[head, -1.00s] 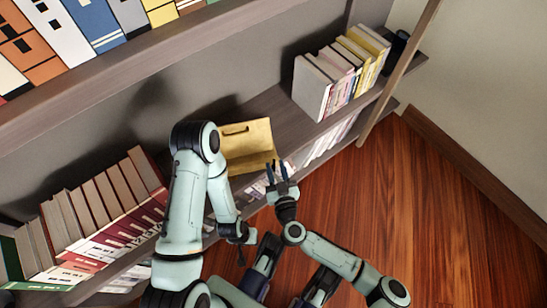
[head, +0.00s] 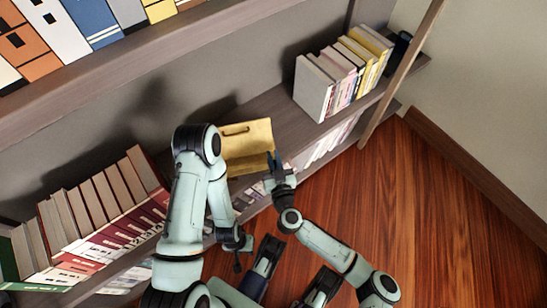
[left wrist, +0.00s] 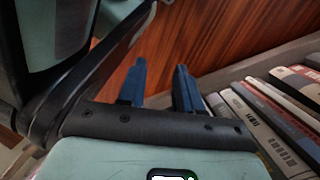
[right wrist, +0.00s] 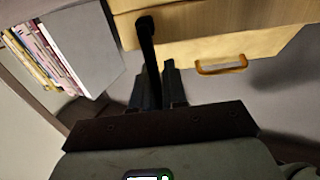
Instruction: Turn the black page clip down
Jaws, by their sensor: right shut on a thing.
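A yellow wooden book stand (head: 247,135) sits on the lower shelf, and its ledge and back show large in the right wrist view (right wrist: 220,22). The black page clip (right wrist: 148,40) rises in front of the ledge in the right wrist view, running down between my fingers. My right gripper (head: 273,163) is at the stand's front right corner; in its wrist view its fingers (right wrist: 158,85) are shut on the black clip. My left gripper (left wrist: 160,85) is open and empty, low in front of the shelf.
Upright books (head: 340,75) stand on the shelf right of the stand. A row of dark red books (head: 105,200) stands to the left. The upper shelf (head: 150,62) overhangs the back. Open wooden floor (head: 430,220) lies to the right.

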